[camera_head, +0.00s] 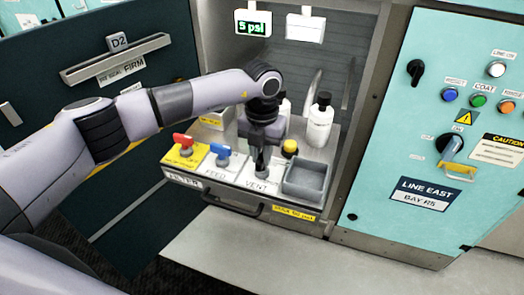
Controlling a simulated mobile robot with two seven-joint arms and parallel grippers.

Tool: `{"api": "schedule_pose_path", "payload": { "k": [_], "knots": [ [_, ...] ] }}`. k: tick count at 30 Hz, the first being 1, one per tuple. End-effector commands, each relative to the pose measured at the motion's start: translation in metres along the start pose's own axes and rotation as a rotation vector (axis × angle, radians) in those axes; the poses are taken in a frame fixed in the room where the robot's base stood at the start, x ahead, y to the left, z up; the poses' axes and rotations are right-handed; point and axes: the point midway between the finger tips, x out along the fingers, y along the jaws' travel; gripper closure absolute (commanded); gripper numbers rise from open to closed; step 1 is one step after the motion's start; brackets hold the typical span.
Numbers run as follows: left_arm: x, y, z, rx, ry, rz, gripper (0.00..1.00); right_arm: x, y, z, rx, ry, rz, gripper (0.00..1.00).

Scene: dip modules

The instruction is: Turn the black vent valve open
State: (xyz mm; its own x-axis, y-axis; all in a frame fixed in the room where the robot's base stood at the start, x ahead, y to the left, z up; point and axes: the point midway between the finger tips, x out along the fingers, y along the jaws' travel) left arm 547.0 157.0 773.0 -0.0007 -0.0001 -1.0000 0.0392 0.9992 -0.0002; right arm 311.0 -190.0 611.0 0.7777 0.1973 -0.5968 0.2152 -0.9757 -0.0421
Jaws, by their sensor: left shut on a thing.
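My left arm comes in from the left, and my left gripper (262,158) points down over the spot labelled VENT on the drawer-like panel (232,195). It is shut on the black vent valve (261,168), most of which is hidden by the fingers. How far the valve is turned cannot be told. To its left are a blue FEED valve (221,154) and a red FILTER valve (183,145) on a yellow plate. A display (252,24) above reads 5 psi in green. My right gripper is not in view.
A grey open tray (307,181) and a yellow knob (290,147) sit right of the gripper. A teal control cabinet (390,150) is at right, a dark D2 door (40,70) at left.

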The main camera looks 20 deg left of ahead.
Motion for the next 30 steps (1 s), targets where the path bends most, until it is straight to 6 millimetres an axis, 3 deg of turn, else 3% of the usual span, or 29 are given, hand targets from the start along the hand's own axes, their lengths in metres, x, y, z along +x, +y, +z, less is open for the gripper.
{"api": "schedule_pose_path", "payload": {
  "k": [15,16,18,26,30],
  "knots": [
    [-0.0016,-0.0002,0.0012,-0.024,-0.004,-0.002,1.00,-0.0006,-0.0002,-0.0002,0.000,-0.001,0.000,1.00],
    [-0.0016,-0.0001,0.0012,-0.024,-0.004,-0.002,0.80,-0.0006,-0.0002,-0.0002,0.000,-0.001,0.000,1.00],
    [-0.0016,-0.0001,0.0012,-0.023,-0.004,-0.002,0.57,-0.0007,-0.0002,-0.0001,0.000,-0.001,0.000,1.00],
    [-0.0008,0.0001,0.0005,-0.021,-0.002,-0.001,0.57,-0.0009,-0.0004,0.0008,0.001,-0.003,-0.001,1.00],
    [-0.0098,0.0003,0.0011,-0.021,-0.004,0.000,0.57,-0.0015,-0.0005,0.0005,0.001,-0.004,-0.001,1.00]
  ]
}}
